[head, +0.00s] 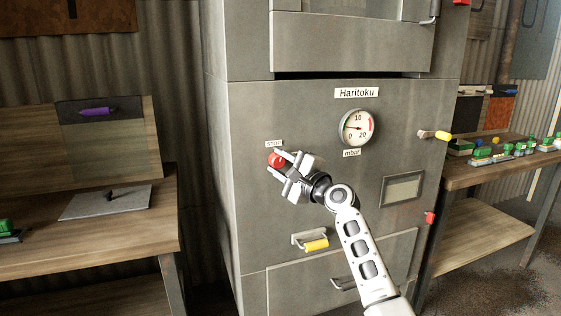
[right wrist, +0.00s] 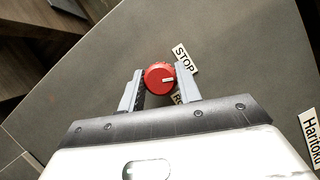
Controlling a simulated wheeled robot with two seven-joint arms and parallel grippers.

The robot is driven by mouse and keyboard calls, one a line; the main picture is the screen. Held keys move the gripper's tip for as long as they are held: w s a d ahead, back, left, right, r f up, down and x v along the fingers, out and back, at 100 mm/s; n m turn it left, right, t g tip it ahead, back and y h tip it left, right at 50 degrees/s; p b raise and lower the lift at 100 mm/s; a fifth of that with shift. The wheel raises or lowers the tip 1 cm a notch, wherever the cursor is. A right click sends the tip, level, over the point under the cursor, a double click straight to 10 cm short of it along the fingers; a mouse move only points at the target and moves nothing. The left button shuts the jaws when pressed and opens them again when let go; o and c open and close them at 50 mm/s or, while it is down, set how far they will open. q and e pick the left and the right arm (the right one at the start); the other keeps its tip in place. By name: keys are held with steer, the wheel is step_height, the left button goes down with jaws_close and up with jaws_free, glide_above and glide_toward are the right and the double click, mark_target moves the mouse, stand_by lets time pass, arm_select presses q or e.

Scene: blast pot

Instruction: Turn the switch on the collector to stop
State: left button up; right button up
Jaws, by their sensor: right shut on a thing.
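The collector (head: 245,200) is a tall grey metal cabinet in the middle of the head view. Its switch (head: 275,160) is a round red knob on the left of the front panel; it also shows in the right wrist view (right wrist: 157,74). My right gripper (head: 279,162) is shut on the knob, one finger on each side (right wrist: 160,78). My left gripper is not in view.
A pressure gauge (head: 357,127) sits right of the switch, with yellow-tipped handles (head: 316,245) (head: 442,135) on the panel. A wooden bench (head: 90,235) stands at left, and another bench with several green items (head: 490,175) at right.

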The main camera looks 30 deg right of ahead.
steer(key=shift+r+n+g+p, duration=0.1)
steer(key=shift+n+g+p, duration=0.4)
steer(key=shift+n, duration=0.6)
steer(key=shift+r+n+g+p, duration=0.1)
steer(key=shift+n+g+p, duration=0.35)
steer(key=shift+n, duration=0.65)
steer(key=shift+f, duration=0.1)
steer(key=o, duration=1)
steer(key=shift+c, duration=0.2)
steer(key=shift+s+f, duration=0.1)
steer(key=shift+s, duration=0.15)
steer(key=s+d+b, duration=0.1)
steer(key=s+d, duration=0.1)
steer(key=s, duration=1.3)
steer(key=shift+d, duration=0.25)
steer(key=shift+s, duration=0.1)
